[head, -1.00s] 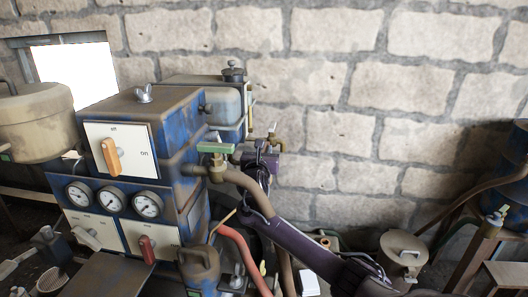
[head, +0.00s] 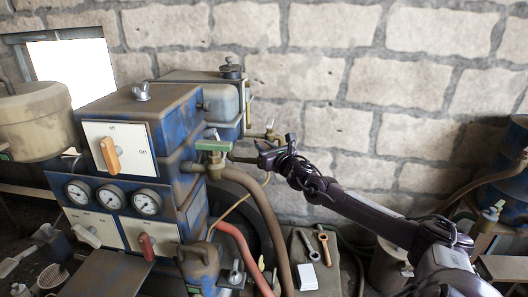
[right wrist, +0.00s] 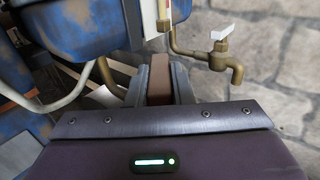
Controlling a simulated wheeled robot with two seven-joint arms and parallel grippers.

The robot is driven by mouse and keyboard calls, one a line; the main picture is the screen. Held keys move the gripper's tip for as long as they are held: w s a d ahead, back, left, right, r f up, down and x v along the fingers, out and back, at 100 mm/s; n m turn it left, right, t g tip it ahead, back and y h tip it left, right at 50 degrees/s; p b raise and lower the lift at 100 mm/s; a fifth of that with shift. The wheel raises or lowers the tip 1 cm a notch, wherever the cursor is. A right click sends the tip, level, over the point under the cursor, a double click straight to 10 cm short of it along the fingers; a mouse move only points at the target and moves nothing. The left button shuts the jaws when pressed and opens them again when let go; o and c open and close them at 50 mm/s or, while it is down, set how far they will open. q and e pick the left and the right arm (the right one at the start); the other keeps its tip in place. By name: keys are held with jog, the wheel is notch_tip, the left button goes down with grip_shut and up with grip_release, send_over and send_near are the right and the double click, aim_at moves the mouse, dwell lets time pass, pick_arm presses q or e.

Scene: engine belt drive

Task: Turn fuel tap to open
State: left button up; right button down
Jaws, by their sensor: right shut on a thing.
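A brass tap (head: 268,135) with a pale handle sticks out near the blue and grey tank (head: 222,98); it also shows in the right wrist view (right wrist: 225,60), to the right of my fingers. A green-handled valve (head: 213,145) sits on the brown pipe at the blue cabinet's side. My right gripper (head: 262,158) is below the brass tap and right of the green handle. In the right wrist view, its fingers (right wrist: 158,80) are shut on a brown bar (right wrist: 158,84). I cannot tell whether the bar belongs to a tap. My left gripper is not in view.
The blue cabinet (head: 150,105) with an orange switch (head: 110,155), a red switch (head: 147,247) and gauges stands at left. Brown and red hoses curve below my gripper. A wrench (head: 324,247) and a white box (head: 307,277) lie low in the middle. The stone wall is behind.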

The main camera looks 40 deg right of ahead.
jog(key=n+y+b, duration=0.1)
jog(key=y+b, duration=0.1)
jog(key=n+y+b, duration=0.1)
jog(key=y+b, duration=0.1)
jog(key=shift+d+f+n, duration=0.2)
jog(key=shift+d+n, duration=0.2)
jog(key=n+y, duration=0.1)
jog(key=n+y+b, duration=0.1)
jog(key=y, duration=0.1)
jog(key=shift+r, duration=0.3)
jog(key=shift+d+n+g+y+b, duration=0.2)
jog(key=shift+n+g+y+b, duration=0.4)
jog(key=shift+n+y, duration=1)
jog(key=shift+w+n+g+y+b, duration=0.1)
jog(key=shift+n+g+y+b, duration=0.5)
jog(key=shift+y, duration=0.9)
jog(key=shift+d+n+g+y+b, duration=0.1)
jog(key=shift+n+g+y+b, duration=0.3)
jog(key=shift+y+b, duration=0.5)
jog(key=shift+w, duration=0.1)
jog(key=shift+n+g+y+b, duration=0.3)
